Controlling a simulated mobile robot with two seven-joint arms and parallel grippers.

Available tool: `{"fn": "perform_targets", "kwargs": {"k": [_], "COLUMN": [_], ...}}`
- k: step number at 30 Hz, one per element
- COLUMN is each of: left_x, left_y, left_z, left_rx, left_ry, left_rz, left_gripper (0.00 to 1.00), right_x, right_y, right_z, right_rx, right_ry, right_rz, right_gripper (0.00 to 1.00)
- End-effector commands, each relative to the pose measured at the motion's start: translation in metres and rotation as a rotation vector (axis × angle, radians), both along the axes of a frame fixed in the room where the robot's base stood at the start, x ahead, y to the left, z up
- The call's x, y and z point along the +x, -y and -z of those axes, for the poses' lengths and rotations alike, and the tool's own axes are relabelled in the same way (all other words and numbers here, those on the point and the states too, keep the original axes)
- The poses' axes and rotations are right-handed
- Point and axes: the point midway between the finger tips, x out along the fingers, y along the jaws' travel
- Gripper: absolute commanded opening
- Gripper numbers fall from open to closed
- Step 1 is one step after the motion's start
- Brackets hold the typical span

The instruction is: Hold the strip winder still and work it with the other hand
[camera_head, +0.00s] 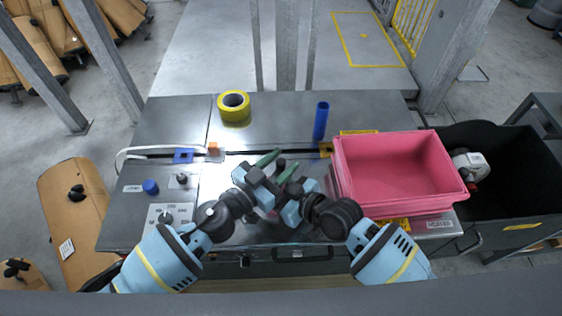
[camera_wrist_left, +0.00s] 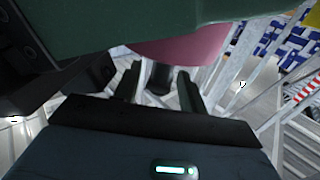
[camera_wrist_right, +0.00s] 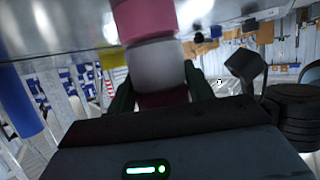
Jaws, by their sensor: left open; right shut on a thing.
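The strip winder seems to be the pink and grey round body (camera_wrist_right: 155,65) in the right wrist view, between the fingers of my right gripper (camera_wrist_right: 160,92). My right gripper is shut on it. In the head view the winder is mostly hidden behind my grippers. My left gripper (camera_head: 278,164) is open over the middle of the bench, close to the right one. A small dark piece (camera_head: 281,162) shows between its green fingertips; it also shows in the left wrist view (camera_wrist_left: 158,76). I cannot tell whether the fingers touch it.
A pink tray (camera_head: 398,200) stands to the right on the bench, beside a black bin (camera_head: 510,205). A yellow tape roll (camera_head: 234,112) and a blue tube (camera_head: 321,121) stand at the back. A knob panel (camera_head: 165,218) lies at the left.

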Motion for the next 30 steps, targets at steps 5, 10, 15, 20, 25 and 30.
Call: {"fn": "perform_targets", "kwargs": {"k": [5, 10, 15, 20, 25, 30], "left_x": [0.0018, 0.0017, 0.0016, 0.0016, 0.0016, 0.0008], "left_y": [0.0018, 0.0016, 0.0015, 0.0014, 0.0018, 0.0034], "left_z": [0.0005, 0.0003, 0.0003, 0.0003, 0.0007, 0.0013], "left_rx": [0.001, 0.001, 0.001, 0.001, 0.003, 0.006], "left_ry": [-0.001, -0.001, -0.001, -0.001, 0.000, -0.002], "left_rz": [0.000, 0.000, 0.000, 0.000, 0.015, 0.078], "left_gripper": [0.42, 0.38, 0.15, 0.00, 0.00, 0.00], "right_x": [0.0001, 0.0001, 0.0001, 0.0001, 0.0001, 0.0001], "right_y": [0.0002, 0.0002, 0.0002, 0.0002, 0.0004, 0.0002], "right_z": [0.0004, 0.0004, 0.0004, 0.0004, 0.0003, 0.0004], "right_rx": [-0.001, -0.001, -0.001, -0.001, -0.001, -0.001], "right_ry": [-0.001, -0.001, -0.001, -0.001, -0.001, 0.000], "right_rz": [0.000, 0.000, 0.000, 0.000, 0.000, 0.000], "right_gripper": [0.26, 0.26, 0.26, 0.26, 0.26, 0.26]}}
